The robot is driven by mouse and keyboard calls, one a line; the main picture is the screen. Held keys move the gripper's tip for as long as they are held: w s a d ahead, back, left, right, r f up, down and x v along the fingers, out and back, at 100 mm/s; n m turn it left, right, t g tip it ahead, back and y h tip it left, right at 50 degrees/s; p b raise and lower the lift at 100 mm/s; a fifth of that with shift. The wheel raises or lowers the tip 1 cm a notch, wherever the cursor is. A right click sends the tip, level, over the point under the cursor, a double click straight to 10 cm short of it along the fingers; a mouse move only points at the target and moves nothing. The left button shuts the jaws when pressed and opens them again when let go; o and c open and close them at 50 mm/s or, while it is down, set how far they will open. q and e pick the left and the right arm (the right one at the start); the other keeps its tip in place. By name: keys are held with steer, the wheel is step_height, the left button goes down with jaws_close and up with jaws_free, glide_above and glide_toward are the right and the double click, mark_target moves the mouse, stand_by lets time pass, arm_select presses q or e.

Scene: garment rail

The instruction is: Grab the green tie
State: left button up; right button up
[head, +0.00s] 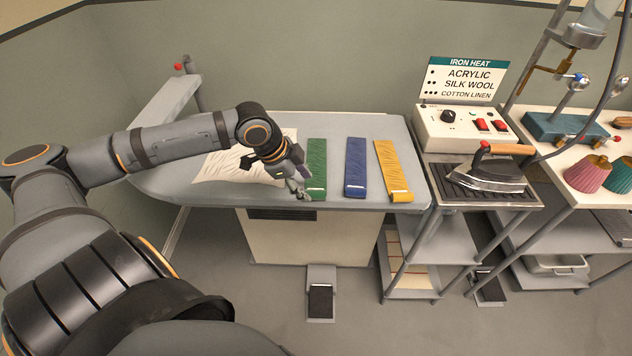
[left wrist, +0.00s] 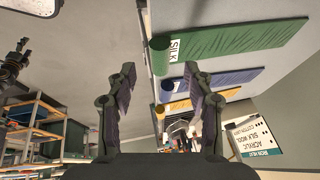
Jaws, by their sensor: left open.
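The green tie (head: 317,160) lies flat on the grey ironing table, leftmost of three strips in the head view. In the left wrist view the green tie (left wrist: 235,42) shows a rolled near end with a white tag reading SILK. My left gripper (head: 303,190) is at the front left of the tie's near end and partly overlaps it in the head view. In the left wrist view the left gripper (left wrist: 160,72) has its fingers apart with nothing between them. The tie's rolled end shows beyond the fingertips. My right gripper is not in view.
A blue tie (head: 355,165) and a yellow tie (head: 391,168) lie to the right of the green one. A white cloth (head: 222,166) lies to the left. An iron (head: 492,172) stands on a rack at right. The table's front edge is close to the gripper.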

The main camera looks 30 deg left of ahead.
mark_target(316, 192)
arm_select(q)
steer(key=shift+w+d+f+b, duration=0.4)
steer(key=shift+f+b, duration=0.1)
steer(key=shift+b, duration=0.5)
steer(key=shift+w+d+f, duration=0.3)
steer(key=shift+f, duration=0.15)
steer(key=shift+x, duration=1.15)
jaws_close()
